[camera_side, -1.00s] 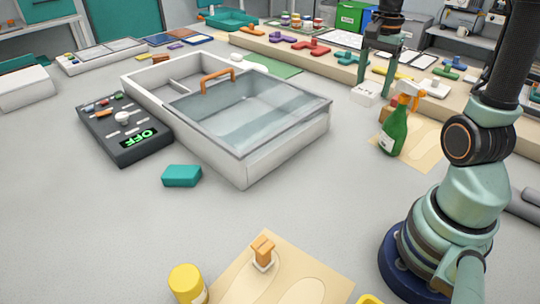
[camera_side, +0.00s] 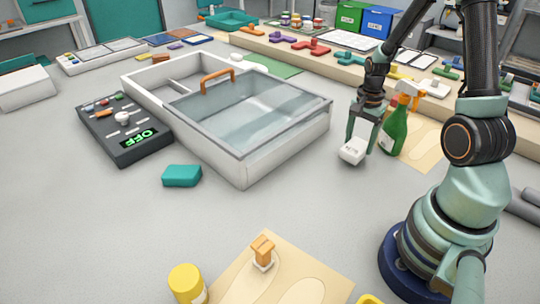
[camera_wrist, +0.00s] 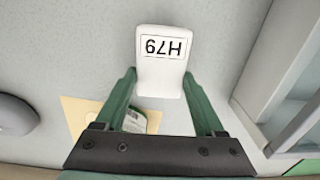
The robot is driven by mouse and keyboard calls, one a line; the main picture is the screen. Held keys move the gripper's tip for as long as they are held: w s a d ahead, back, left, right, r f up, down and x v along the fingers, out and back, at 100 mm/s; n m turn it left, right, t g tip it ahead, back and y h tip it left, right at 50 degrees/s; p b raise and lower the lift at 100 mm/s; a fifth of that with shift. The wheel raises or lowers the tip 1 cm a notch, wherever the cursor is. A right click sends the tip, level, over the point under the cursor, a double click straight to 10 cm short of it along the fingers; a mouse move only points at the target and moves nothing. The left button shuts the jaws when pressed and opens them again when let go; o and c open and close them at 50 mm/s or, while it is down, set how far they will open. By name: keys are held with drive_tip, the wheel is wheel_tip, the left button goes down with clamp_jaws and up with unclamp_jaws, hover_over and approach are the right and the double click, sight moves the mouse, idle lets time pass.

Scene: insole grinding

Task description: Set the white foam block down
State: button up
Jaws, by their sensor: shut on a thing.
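The white foam block (camera_side: 352,150) is at the tips of my gripper (camera_side: 363,135), right of the glass-lidded box and left of the green bottle. My gripper points down and is shut on the block. The block is close above or on the grey table; I cannot tell if it touches. In the wrist view the block (camera_wrist: 160,62) shows a label reading H79 upside down, between the green fingers of my gripper (camera_wrist: 160,78).
The white box with a glass lid (camera_side: 240,165) stands to the left. The green spray bottle (camera_side: 394,132) is close on the right, by a tan sheet (camera_side: 422,150). A teal block (camera_side: 182,176) lies in front of the box. Table in front of the block is clear.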

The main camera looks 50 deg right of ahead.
sight(358, 143)
drive_tip(key=shift+f, duration=0.95)
drive_tip(key=shift+f, duration=0.2)
drive_tip(key=o, duration=1.3)
drive_tip(key=shift+r, duration=0.1)
wheel_tip(358, 143, up, 11)
drive_tip(key=a+r+n+t, duration=0.2)
drive_tip(key=a+r+n, duration=0.4)
drive_tip(key=a+n, duration=0.3)
drive_tip(key=a+r+n+t, duration=0.3)
drive_tip(key=a+r+n, duration=0.3)
drive_tip(key=a+n, duration=0.3)
drive_tip(key=shift+w+a+r+t, duration=0.3)
drive_tip(key=shift+a+r, duration=0.1)
drive_tip(key=shift+a, duration=0.85)
